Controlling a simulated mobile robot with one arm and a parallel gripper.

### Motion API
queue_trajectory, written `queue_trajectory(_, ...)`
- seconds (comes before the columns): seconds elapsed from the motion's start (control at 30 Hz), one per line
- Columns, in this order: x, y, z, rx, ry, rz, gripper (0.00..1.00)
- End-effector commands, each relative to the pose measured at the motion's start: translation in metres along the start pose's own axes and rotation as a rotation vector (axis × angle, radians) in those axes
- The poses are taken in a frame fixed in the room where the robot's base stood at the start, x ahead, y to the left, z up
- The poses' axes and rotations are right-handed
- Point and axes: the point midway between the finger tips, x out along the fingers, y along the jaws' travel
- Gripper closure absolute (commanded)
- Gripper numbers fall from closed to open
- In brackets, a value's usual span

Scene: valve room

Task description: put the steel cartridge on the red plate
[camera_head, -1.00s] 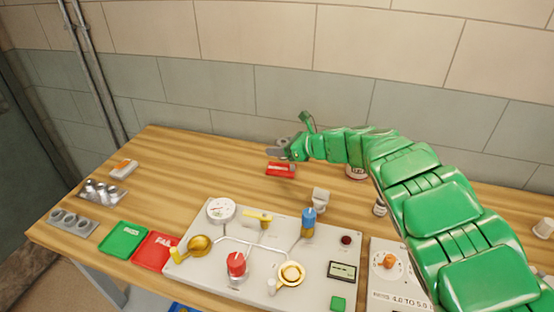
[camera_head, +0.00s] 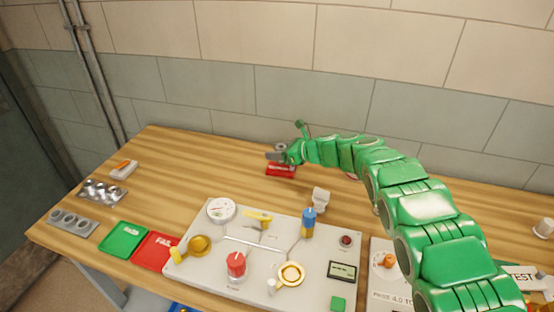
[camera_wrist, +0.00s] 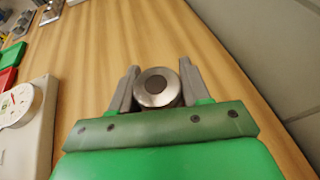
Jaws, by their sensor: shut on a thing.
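The steel cartridge (camera_wrist: 156,87) is a round metal cylinder with a dark centre, seen end-on between the jaws in the wrist view. My gripper (camera_wrist: 157,84) is shut on it. In the head view my gripper (camera_head: 277,155) is at the back middle of the wooden table, just over a small red block with a pale label (camera_head: 281,172). The cartridge's top (camera_head: 281,146) shows there only in small part. A red plate marked FAIL (camera_head: 155,252) lies at the front left, well away from my gripper, and its edge also shows in the wrist view (camera_wrist: 7,80).
A green plate (camera_head: 123,240) lies left of the red one. Two metal holders, one with several steel cylinders (camera_head: 102,191) and one with empty-looking holes (camera_head: 72,223), are further left. The valve panel (camera_head: 262,262) with upright knobs fills the front middle.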

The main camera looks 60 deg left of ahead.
Motion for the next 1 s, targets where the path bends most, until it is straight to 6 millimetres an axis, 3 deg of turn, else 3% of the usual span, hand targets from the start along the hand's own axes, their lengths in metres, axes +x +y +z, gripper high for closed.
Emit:
queue_trajectory(0.27,0.005,-0.005,-0.005,0.000,0.000,-0.002,0.95)
queue_trajectory(0.5,0.016,-0.004,-0.031,0.001,0.001,-0.001,0.95)
queue_trajectory(0.9,0.017,-0.005,-0.035,-0.001,0.000,-0.003,0.95)
queue_trajectory(0.93,0.017,-0.005,-0.035,-0.001,0.001,-0.002,0.49)
queue_trajectory(1.0,0.017,-0.005,-0.035,-0.001,0.001,-0.002,0.38)
